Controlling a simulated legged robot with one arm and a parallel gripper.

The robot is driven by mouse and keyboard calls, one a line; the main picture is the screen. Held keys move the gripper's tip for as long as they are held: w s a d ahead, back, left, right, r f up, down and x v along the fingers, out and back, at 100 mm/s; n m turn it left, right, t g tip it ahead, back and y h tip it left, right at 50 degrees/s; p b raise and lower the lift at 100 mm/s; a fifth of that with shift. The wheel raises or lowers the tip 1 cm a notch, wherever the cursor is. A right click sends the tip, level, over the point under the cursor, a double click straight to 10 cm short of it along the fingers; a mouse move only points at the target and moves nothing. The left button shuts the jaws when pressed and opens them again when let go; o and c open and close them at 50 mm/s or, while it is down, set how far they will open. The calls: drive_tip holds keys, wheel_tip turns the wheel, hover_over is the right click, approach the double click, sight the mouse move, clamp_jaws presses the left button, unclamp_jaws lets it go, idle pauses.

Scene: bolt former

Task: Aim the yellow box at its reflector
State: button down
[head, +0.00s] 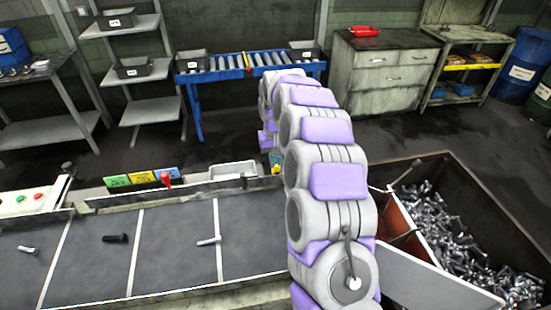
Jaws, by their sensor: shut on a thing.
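A small yellow box (277,168) shows at the far edge of the belt, just left of my arm. Only a little of it is visible. My gripper (272,153) reaches down to it from above and is shut on it; the fingers are small and partly hidden by my own arm. I cannot tell which way the box's face points. I cannot make out its reflector; my arm covers part of the belt's near side.
The dark belt (180,245) carries several separate bolts. Beside it are a grey tray (233,171), coloured cards (143,177) and a red-knobbed lever (165,179). A bin of bolts (470,180) stands right. A roller conveyor (245,62) and cabinet (390,75) stand behind open floor.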

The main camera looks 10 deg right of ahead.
drive_tip(key=c, duration=1.2)
unclamp_jaws()
drive_tip(key=shift+w, duration=0.1)
drive_tip(key=shift+r, duration=0.1)
wheel_tip(320, 180, up, 17)
drive_tip(key=shift+a+r+p, duration=0.1)
drive_tip(key=shift+p, duration=0.9)
